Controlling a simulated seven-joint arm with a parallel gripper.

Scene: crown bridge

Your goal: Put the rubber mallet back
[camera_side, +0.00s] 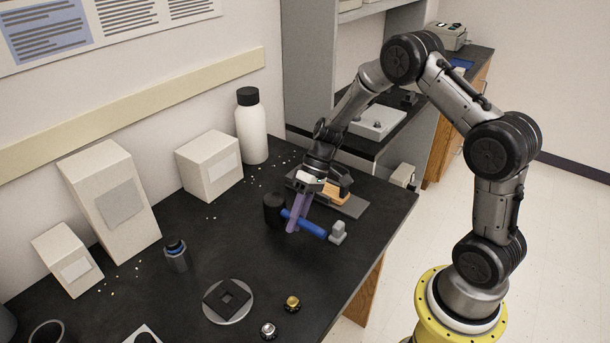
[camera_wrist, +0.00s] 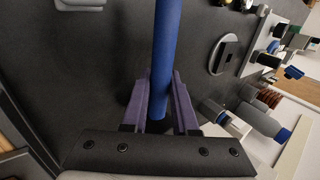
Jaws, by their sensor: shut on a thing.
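The rubber mallet has a blue handle (camera_side: 312,229) and what looks like a black cylindrical head (camera_side: 274,209) at the handle's left end. My gripper (camera_side: 296,222) has purple fingers and is shut on the blue handle, near the head. In the wrist view the handle (camera_wrist: 166,60) runs between the fingers (camera_wrist: 160,100) and up out of the picture. The head is not clear there. The handle's right end is close to a small grey block-like holder (camera_side: 338,233). I cannot tell whether they touch, or whether the mallet is clear of the table.
A grey board with a wooden piece (camera_side: 335,193) lies behind my gripper. A dark bottle (camera_side: 176,256), a round plate (camera_side: 230,312) with a black square part, and gold (camera_side: 292,303) and silver knobs stand nearer the front. White boxes (camera_side: 209,165) and a white bottle (camera_side: 251,131) line the wall.

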